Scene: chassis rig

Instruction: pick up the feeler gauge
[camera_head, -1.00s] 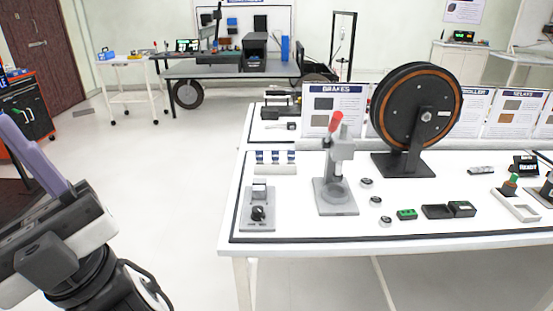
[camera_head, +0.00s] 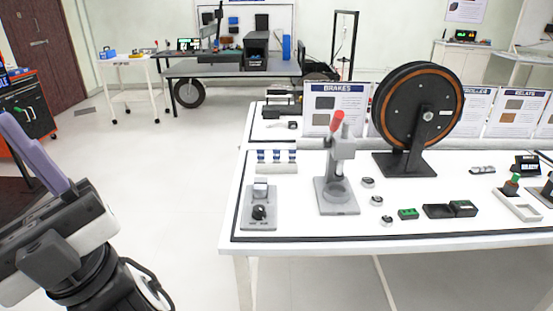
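A small silvery metal piece (camera_head: 482,170) lies flat on the white table, right of the wheel stand. It may be the feeler gauge, but it is too small to be sure. My gripper (camera_head: 34,152) is at the lower left, with one long purple finger showing. The other finger cannot be made out, so I cannot tell whether the gripper is open or shut. Nothing is visibly held. The gripper is left of the table, well apart from the silvery piece.
The white table (camera_head: 300,222) holds a grey press with a red handle (camera_head: 338,170), a black wheel on a stand (camera_head: 415,115), a grey switch box (camera_head: 259,207), a green block (camera_head: 408,214) and an open black case (camera_head: 438,211). Clear floor (camera_head: 170,190) lies left of the table.

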